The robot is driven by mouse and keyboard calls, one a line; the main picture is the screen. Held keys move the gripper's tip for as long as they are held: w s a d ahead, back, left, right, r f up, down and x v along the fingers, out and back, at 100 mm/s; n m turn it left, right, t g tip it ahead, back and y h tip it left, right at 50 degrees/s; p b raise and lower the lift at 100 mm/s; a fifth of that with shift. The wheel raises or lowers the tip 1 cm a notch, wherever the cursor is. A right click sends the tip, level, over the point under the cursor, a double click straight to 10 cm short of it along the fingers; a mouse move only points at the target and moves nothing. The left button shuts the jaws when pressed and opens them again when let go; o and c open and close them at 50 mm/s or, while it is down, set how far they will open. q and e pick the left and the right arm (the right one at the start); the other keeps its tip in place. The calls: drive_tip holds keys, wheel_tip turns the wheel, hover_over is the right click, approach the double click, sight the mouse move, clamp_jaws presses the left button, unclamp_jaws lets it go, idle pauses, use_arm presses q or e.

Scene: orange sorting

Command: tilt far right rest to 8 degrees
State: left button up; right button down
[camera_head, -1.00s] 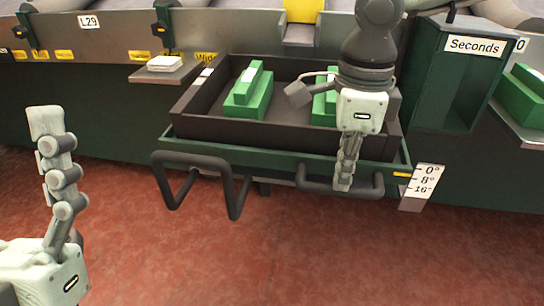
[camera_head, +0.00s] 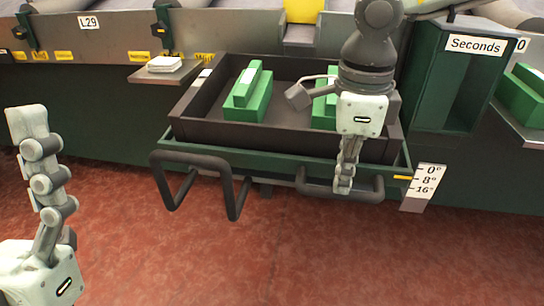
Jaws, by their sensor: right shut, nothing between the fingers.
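The far right rest (camera_head: 280,157) is a dark green frame carrying a black open tray (camera_head: 195,133). Two dark grey handles hang at its front, a left one (camera_head: 237,199) and a right one (camera_head: 313,188). A yellow pointer (camera_head: 402,177) on its right end is close to the 8° mark of the white scale plate (camera_head: 424,186). My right gripper (camera_head: 344,186) is shut and empty, fingers down at the right handle; whether it touches is hard to tell. My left gripper (camera_head: 27,112) is at the left, fingers up, clear of the rest; its opening cannot be made out.
Green blocks lie in the tray, one (camera_head: 249,98) at left and one (camera_head: 324,106) partly behind my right arm. A dark green bin (camera_head: 459,85) labelled Seconds stands at the right. White cards (camera_head: 164,64) lie on a ledge. The red floor in front is clear.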

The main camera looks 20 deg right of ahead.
wheel_tip(320, 180, up, 9)
drive_tip(key=p, duration=0.5)
idle(0.7)
drive_tip(key=shift+s+f, duration=0.1)
